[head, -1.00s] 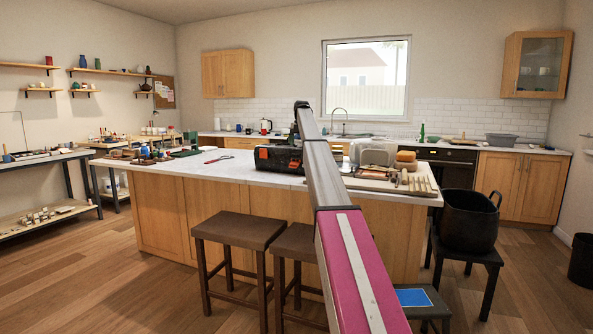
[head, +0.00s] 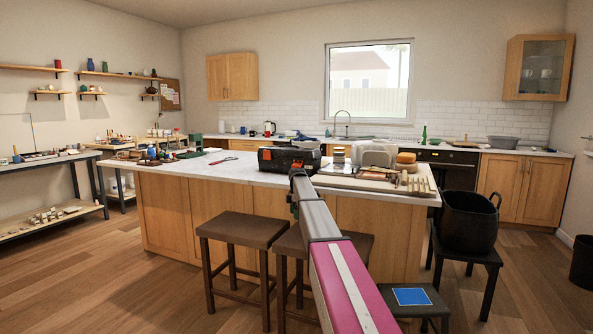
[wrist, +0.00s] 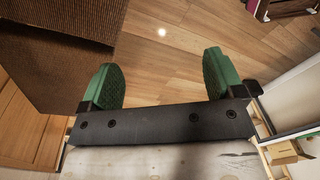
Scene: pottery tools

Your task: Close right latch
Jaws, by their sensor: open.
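A black toolbox (head: 290,160) stands on the kitchen island near its front edge. An orange latch (head: 266,155) shows on the left of its front. The right latch is not clear in the head view; the box's right front is dark and small. My arm reaches forward, its far end just below and in front of the toolbox. My gripper (wrist: 157,78) shows in the wrist view with two green-padded fingers spread wide apart and nothing between them. The wrist view shows floor and stool, not the toolbox.
Two brown stools (head: 242,229) stand before the island (head: 190,168); my arm passes over the right one. A wooden board (head: 370,184) with tools lies right of the toolbox. A black bucket (head: 468,220) stands on a dark stool at the right. Counter left of the toolbox is mostly clear.

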